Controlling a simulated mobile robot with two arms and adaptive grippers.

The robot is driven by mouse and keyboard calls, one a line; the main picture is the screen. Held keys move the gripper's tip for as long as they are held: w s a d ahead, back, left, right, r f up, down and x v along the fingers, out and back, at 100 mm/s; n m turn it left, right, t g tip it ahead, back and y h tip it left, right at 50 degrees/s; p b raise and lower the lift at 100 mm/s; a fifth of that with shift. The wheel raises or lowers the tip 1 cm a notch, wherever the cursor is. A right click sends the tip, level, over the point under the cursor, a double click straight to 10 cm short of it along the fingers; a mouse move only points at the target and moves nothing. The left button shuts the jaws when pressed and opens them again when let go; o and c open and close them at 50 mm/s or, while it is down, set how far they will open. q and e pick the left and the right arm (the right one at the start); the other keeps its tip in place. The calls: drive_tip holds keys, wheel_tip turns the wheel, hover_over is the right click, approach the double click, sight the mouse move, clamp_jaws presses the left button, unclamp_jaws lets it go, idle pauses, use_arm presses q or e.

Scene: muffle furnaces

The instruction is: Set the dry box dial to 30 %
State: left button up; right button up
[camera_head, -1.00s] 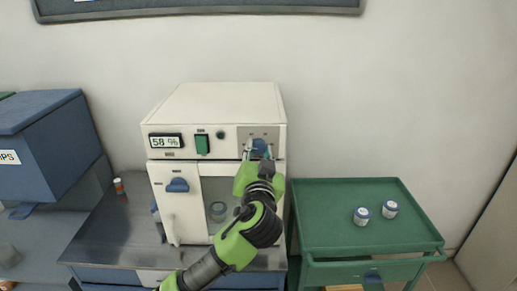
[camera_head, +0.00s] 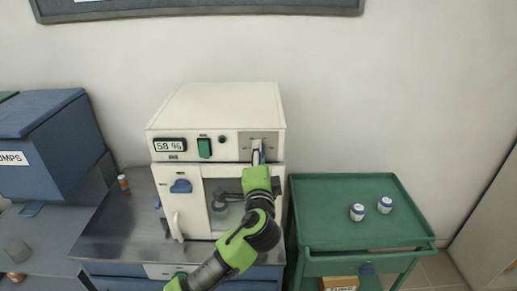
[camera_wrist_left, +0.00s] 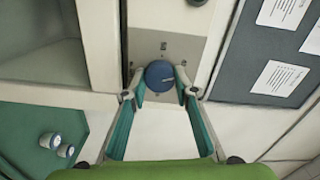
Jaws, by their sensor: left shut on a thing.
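The dry box (camera_head: 216,120) is a cream cabinet standing on a metal bench. Its display (camera_head: 168,145) seems to read 58 %, though the second digit is blurred. The round blue dial (camera_wrist_left: 160,75) sits on a grey panel and fills the gap between my fingers in the left wrist view. My left gripper (camera_head: 258,152) reaches the panel at the box's upper right and is shut on the dial, with a fingertip on each side. In the head view the gripper mostly hides the dial. My right gripper is in neither view.
A green switch (camera_head: 204,148) and a blue door knob (camera_head: 181,186) are on the box front. A green cart (camera_head: 330,225) with two small jars stands to the right. A blue bin (camera_head: 45,140) and a small orange-and-white bottle (camera_head: 123,184) are to the left.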

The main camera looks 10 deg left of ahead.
use_arm(q)
drive_tip(key=shift+f+m+p, duration=0.1)
drive_tip(key=shift+m+p, duration=1.95)
drive_tip(key=shift+m, duration=2.95)
drive_tip(key=o, duration=1.1)
drive_tip(key=v, duration=1.2)
